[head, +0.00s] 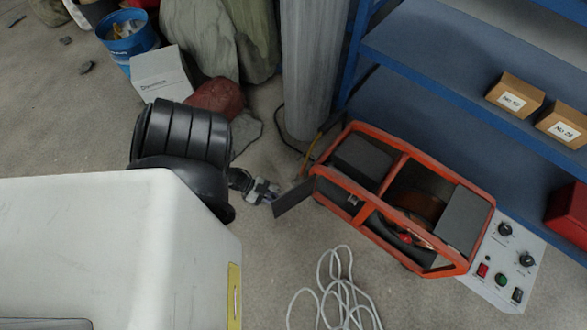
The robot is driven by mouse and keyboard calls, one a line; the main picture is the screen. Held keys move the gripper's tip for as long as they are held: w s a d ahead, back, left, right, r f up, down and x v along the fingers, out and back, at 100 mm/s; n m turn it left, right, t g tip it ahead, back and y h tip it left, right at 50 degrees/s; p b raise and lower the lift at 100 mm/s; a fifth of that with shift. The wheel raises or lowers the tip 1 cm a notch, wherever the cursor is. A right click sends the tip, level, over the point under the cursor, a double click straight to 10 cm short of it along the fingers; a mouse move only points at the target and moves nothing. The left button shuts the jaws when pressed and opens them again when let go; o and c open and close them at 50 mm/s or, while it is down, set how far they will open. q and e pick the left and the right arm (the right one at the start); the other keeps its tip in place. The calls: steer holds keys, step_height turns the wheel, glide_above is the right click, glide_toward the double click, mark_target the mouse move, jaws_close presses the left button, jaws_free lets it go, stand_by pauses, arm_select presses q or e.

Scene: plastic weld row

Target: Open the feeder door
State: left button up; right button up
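The feeder (378,222) is an orange-framed box on the floor at the right, with a spool and dark panels inside. A dark grey flap (294,198), which looks like its door, sticks out from the frame's left end at an angle, so it appears at least partly open. My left gripper (264,191), at the end of a black arm, is just left of this flap. Its fingertips are small and close to the flap's edge; I cannot tell whether they touch it or are open. My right gripper is not in view.
A control panel (502,262) with knobs and buttons is at the feeder's right end. A blue shelf (450,70) stands behind, beside a grey column (312,70). A white cable (340,292) lies coiled on the floor in front. A white box (160,72) and blue bucket (128,38) are back left.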

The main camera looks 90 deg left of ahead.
arm_select(q)
steer(key=shift+o, duration=0.6)
steer(key=shift+w, duration=0.1)
steer(key=shift+r, duration=0.1)
steer(key=p+v, duration=0.2)
steer(key=v, duration=1.2)
steer(key=shift+p, duration=0.3)
steer(key=shift+w, duration=0.15)
